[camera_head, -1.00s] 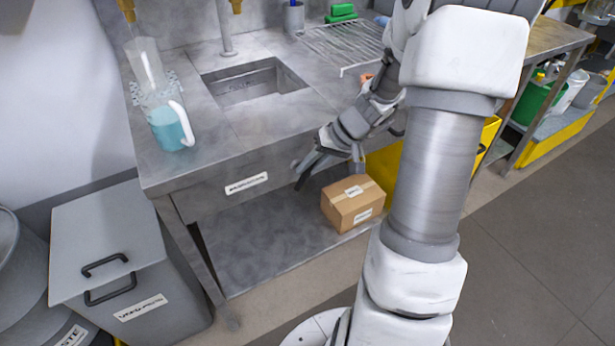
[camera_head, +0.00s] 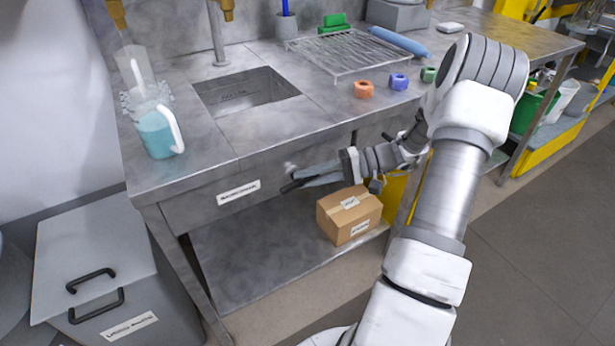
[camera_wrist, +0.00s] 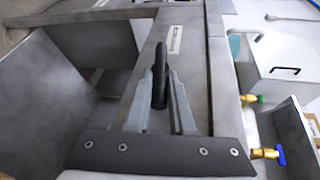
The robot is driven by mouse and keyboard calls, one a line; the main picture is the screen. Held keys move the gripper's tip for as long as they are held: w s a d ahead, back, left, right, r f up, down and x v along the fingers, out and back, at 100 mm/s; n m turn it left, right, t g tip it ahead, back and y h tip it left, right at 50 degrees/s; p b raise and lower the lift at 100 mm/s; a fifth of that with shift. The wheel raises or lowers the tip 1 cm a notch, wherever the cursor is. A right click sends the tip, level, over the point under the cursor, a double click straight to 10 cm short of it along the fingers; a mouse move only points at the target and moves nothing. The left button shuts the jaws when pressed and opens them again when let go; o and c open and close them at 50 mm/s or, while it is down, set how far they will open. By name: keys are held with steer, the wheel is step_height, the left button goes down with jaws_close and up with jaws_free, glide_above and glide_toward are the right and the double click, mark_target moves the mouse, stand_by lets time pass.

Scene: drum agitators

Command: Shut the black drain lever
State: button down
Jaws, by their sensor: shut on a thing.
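The black drain lever (camera_wrist: 159,85) is a short dark handle. In the wrist view it stands between the two grey fingers of my gripper (camera_wrist: 160,72), which is shut on it. In the head view my gripper (camera_head: 304,176) is at the front of the steel sink table (camera_head: 238,192), just below its top edge and above the lower shelf. Only a dark tip of the lever (camera_head: 289,187) shows there, beside the fingertips. The lever's mount and the drain body are hidden, so I cannot tell its exact angle to the drain.
A cardboard box (camera_head: 349,214) sits on the lower shelf (camera_head: 280,250), close under my gripper. Brass valves with a green handle (camera_wrist: 251,98) and a blue handle (camera_wrist: 281,155) show in the wrist view. A grey lidded bin (camera_head: 95,265) stands at left.

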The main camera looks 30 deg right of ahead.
steer(key=shift+f+m+y, duration=0.15)
steer(key=shift+m+y, duration=0.15)
steer(key=shift+y, duration=0.4)
steer(key=c, duration=0.8)
jaws_free()
steer(key=v, duration=0.5)
steer(key=p+v, duration=0.1)
steer(key=v, duration=0.5)
steer(key=p+v, duration=0.1)
steer(key=v, duration=0.5)
steer(key=shift+s+d+f, duration=0.15)
steer(key=shift+s+f, duration=0.05)
steer(key=shift+f, duration=0.1)
